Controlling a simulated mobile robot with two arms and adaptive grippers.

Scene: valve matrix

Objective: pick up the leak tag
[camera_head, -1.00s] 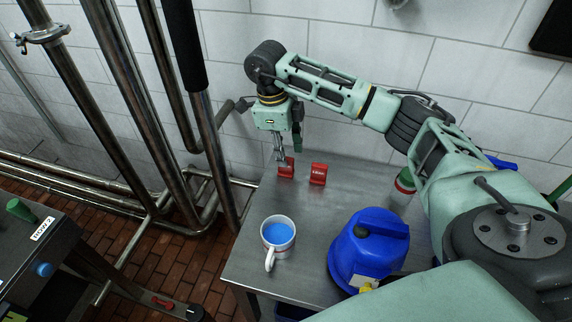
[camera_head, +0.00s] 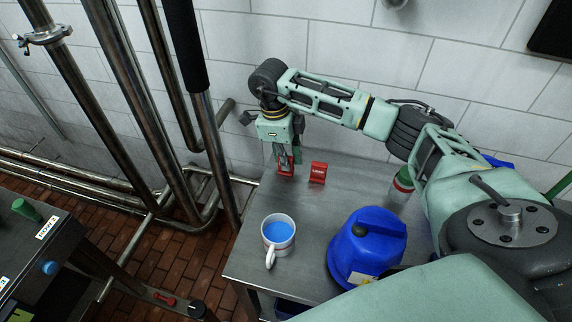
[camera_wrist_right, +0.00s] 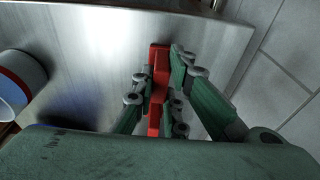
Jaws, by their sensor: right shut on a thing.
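One red leak tag (camera_head: 285,166) stands near the back left of the steel table. My right gripper (camera_head: 283,157) is down over it from above and hides part of it. In the right wrist view the right gripper (camera_wrist_right: 167,90) has its fingers closed on both sides of this red tag (camera_wrist_right: 158,62). A second red leak tag (camera_head: 318,172) with white lettering stands on the table just to the right, apart from the gripper. My left gripper is not in view.
A white mug with blue contents (camera_head: 278,238) stands at the table's front left. A blue container (camera_head: 368,250) is right of it. Steel pipes (camera_head: 150,120) rise left of the table, before a tiled wall.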

